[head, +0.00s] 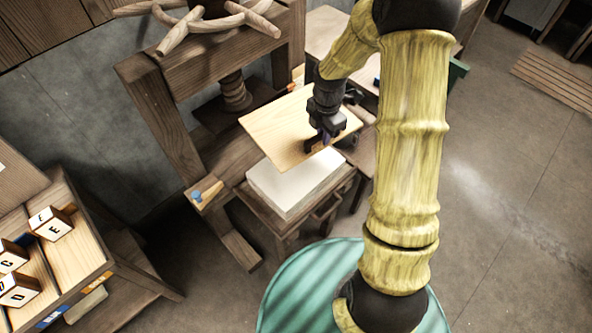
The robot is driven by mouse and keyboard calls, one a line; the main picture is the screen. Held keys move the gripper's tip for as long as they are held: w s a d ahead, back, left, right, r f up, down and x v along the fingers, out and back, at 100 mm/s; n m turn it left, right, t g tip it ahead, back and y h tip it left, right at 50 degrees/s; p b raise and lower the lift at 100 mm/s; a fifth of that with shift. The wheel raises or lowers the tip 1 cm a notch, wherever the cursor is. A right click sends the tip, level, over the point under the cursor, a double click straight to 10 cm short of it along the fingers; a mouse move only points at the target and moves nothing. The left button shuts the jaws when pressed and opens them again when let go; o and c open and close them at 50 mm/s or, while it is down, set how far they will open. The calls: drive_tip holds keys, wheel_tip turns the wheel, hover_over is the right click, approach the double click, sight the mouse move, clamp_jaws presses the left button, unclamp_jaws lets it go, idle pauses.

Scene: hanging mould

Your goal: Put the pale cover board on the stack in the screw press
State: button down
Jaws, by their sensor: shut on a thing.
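The pale cover board (275,125) is a thin, light wooden sheet. My gripper (318,143) is shut on its right edge and holds it over the stack, slightly tilted in the picture. I cannot tell how wide the gap between board and stack is.
The spoked press wheel (205,22) is above the frame. A wooden shelf with lettered blocks (52,224) stands at lower left. A small board with a blue knob (197,196) juts from the press's left side. Open floor (510,190) lies at right.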

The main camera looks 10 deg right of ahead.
wheel_tip(320, 180, down, 9)
drive_tip(key=s+n+b, duration=0.1)
drive_tip(key=s+b, duration=0.1)
drive_tip(key=b, duration=0.2)
drive_tip(key=shift+a+r+n+b, duration=0.15)
drive_tip(key=shift+n+b, duration=0.15)
drive_tip(key=shift+n, duration=0.1)
drive_tip(key=shift+f, duration=3.1)
drive_tip(key=shift+f, duration=0.1)
drive_tip(key=shift+f+p, duration=0.4)
drive_tip(key=shift+f, duration=1.4)
drive_tip(key=shift+f, duration=0.1)
drive_tip(key=c, duration=1.5)
unclamp_jaws()
drive_tip(key=shift+o, duration=0.2)
